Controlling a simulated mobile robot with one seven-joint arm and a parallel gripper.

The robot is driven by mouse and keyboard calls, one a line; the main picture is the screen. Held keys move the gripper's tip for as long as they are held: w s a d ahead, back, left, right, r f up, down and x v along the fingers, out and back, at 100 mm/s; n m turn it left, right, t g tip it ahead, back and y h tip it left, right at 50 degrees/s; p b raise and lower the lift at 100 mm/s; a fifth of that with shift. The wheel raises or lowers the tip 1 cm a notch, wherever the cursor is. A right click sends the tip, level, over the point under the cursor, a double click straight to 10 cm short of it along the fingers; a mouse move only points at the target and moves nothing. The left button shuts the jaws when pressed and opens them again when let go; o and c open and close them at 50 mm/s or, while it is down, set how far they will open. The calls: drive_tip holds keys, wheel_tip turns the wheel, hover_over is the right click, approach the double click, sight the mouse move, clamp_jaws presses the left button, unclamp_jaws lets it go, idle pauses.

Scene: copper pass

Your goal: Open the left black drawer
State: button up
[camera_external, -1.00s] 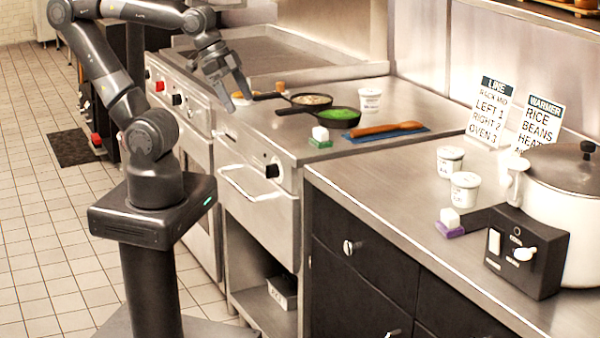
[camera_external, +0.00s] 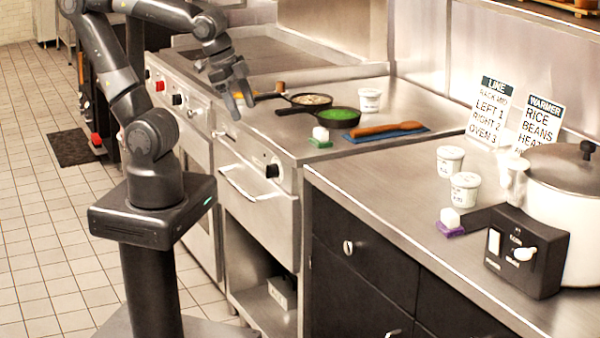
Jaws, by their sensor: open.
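Black drawers (camera_external: 365,263) sit under the steel counter at the right. The upper left black drawer front is flush with the cabinet and has a small silver knob (camera_external: 348,247). Another handle shows lower down at the bottom edge of the picture. My gripper (camera_external: 241,108) is open and empty, pointing down above the left end of the stove counter, well away from the black drawers. It is up and left of the knob.
A steel drawer handle (camera_external: 240,188) juts out below. A large pot (camera_external: 571,200) stands right. The floor before the black drawers is mostly out of view.

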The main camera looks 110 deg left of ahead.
drive_tip(key=w+f+m+g+y, duration=0.1)
drive_tip(key=f+m+y, duration=0.1)
drive_tip(key=w+a+f+m+g+y, duration=0.1)
drive_tip(key=w+f+g+y, duration=0.1)
drive_tip(key=f, duration=0.1)
drive_tip(key=w+a+f+m+g+y, duration=0.1)
drive_tip(key=w+f+m+g+y, duration=0.1)
drive_tip(key=f, duration=0.1)
drive_tip(key=shift+w+f+m, duration=0.25)
drive_tip(key=shift+m, duration=0.05)
drive_tip(key=shift+c, duration=0.5)
drive_tip(key=m+t+y, duration=0.6)
drive_tip(key=m+t, duration=0.8)
drive_tip(key=m, duration=0.6)
approach(347, 249)
drive_tip(key=x, duration=0.8)
drive_tip(key=shift+w+a, duration=0.15)
drive_tip(key=shift+c, duration=0.5)
clamp_jaws()
